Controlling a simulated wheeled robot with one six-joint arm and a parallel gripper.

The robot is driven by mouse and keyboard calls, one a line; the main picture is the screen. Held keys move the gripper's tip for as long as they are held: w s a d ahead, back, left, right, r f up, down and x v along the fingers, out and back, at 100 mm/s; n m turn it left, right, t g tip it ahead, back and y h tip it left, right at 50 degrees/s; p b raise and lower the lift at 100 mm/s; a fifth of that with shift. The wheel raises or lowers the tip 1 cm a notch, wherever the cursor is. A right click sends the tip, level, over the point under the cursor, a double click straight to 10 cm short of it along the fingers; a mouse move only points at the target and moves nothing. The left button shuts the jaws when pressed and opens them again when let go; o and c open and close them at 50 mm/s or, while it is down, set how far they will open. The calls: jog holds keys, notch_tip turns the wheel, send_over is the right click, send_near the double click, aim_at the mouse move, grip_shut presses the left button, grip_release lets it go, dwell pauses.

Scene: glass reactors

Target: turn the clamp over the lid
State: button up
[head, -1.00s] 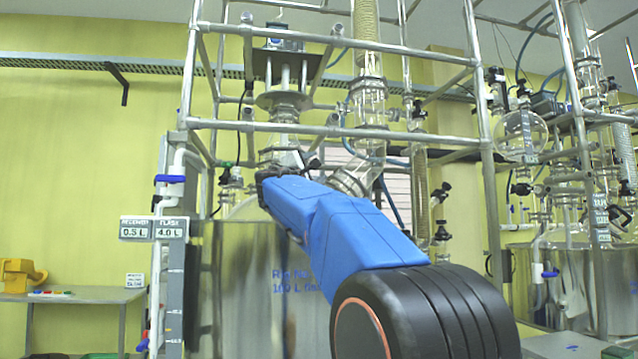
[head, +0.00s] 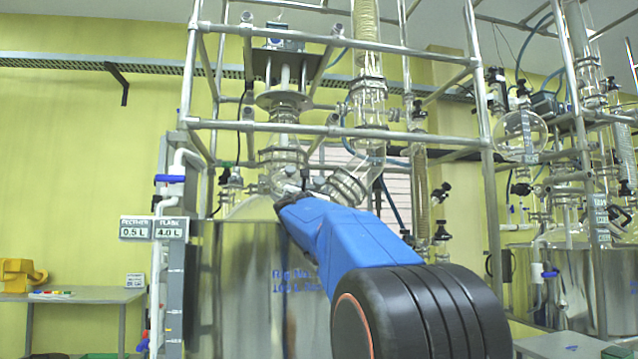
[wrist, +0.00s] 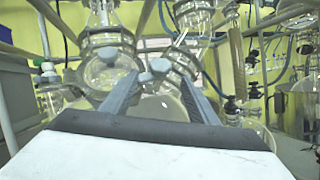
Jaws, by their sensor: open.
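My gripper (head: 292,192) is at the glass necks above the large reactor vessel (head: 245,245). In the wrist view, its two grey fingers (wrist: 158,78) are apart and reach up toward the necks, with nothing clearly held. A ringed glass joint (head: 283,156) stands upright on the vessel's top; in the wrist view it is at the upper left (wrist: 107,42). A second, tilted ringed joint (head: 344,187) is to its right, also in the wrist view (wrist: 180,62). Small grey pieces show around the fingertips. I cannot tell which part is the clamp or the lid, nor whether the fingers touch anything.
A metal pipe frame (head: 330,131) surrounds the reactor, with a crossbar above my gripper. A glass column (head: 367,100) rises behind it. A second reactor (head: 567,280) stands at the right. A small table (head: 85,295) is at the left wall.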

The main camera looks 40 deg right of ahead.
aim_at(318, 183)
jog(key=x, duration=1)
jog(key=shift+w+d+r, duration=0.1)
jog(key=shift+d, duration=0.1)
jog(key=c, duration=1)
